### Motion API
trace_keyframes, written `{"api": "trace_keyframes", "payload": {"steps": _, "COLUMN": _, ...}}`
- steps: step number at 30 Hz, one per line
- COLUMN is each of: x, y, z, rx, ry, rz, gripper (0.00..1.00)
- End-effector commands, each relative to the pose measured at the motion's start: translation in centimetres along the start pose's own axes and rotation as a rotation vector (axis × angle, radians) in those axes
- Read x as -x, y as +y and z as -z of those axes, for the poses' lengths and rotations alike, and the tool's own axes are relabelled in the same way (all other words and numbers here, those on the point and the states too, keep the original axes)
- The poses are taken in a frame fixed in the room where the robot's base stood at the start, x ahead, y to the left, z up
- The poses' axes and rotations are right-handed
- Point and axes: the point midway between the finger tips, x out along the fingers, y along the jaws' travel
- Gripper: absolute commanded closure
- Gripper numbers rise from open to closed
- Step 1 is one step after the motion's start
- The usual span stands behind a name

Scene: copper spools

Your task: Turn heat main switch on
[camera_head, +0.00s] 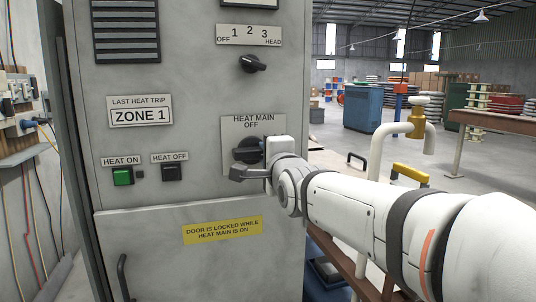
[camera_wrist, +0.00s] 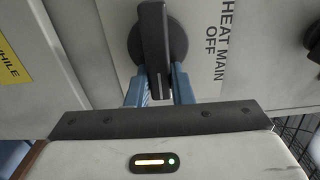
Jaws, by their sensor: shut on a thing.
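The heat main switch (camera_head: 244,150) is a dark rotary knob on the grey cabinet, under a plate (camera_head: 252,122) reading HEAT MAIN OFF. In the wrist view the knob (camera_wrist: 153,45) has a round base and a long raised handle in line with my gripper. My gripper (camera_wrist: 158,85) has its two blue fingers shut on the handle, one on each side. In the head view my gripper (camera_head: 262,160) is at the knob's right side, and my wrist hides part of the knob.
Below left are a green HEAT ON button (camera_head: 122,176) and a dark HEAT OFF button (camera_head: 172,172). A selector knob (camera_head: 253,63) sits above. A yellow label (camera_head: 223,230) says the door is locked while heat main is on.

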Motion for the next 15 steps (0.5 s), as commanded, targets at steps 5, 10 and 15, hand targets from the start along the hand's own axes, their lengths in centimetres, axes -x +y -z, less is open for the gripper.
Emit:
{"api": "trace_keyframes", "payload": {"steps": 5, "x": -0.02, "y": -0.04, "z": 0.00, "rx": -0.003, "ry": 0.000, "rz": 0.001, "gripper": 1.00}}
{"api": "trace_keyframes", "payload": {"steps": 10, "x": -0.02, "y": -0.03, "z": -0.02, "rx": -0.002, "ry": 0.000, "rz": 0.001, "gripper": 0.69}}
{"api": "trace_keyframes", "payload": {"steps": 15, "x": -0.01, "y": -0.01, "z": -0.04, "rx": -0.001, "ry": 0.000, "rz": 0.000, "gripper": 0.58}}
